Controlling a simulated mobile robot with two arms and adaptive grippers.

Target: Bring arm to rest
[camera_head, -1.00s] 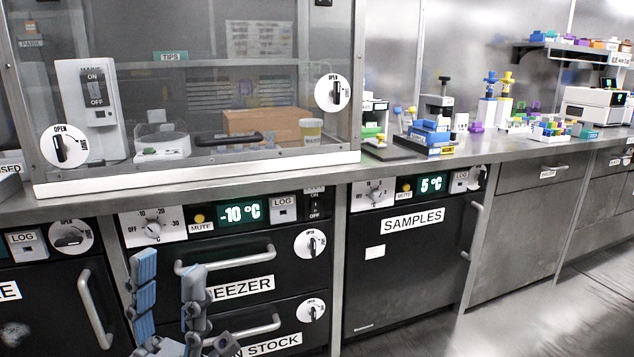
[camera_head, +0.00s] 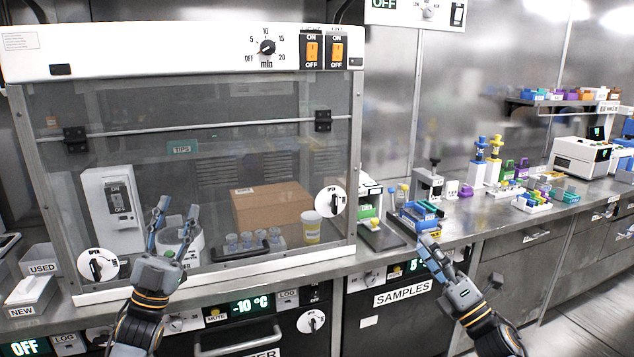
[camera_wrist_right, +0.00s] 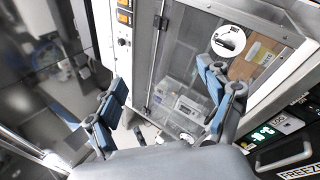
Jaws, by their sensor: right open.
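My left gripper (camera_head: 176,208) stands in front of the glass-fronted cabinet (camera_head: 200,100) with its two fingers spread upward and nothing between them. My right gripper (camera_head: 432,245) is in front of the counter edge, above the SAMPLES door (camera_head: 402,292), pointing up and to the left. In the right wrist view, its blue-padded fingers (camera_wrist_right: 164,78) are wide apart and empty. The cabinet front also shows beyond the fingers there (camera_wrist_right: 170,55). Neither gripper holds anything.
The steel counter (camera_head: 470,225) carries a blue rack (camera_head: 420,219), pipettes on stands (camera_head: 487,165) and a white machine (camera_head: 582,157). USED and NEW boxes (camera_head: 32,294) stand at the left. The aisle floor (camera_head: 560,318) at the lower right is clear.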

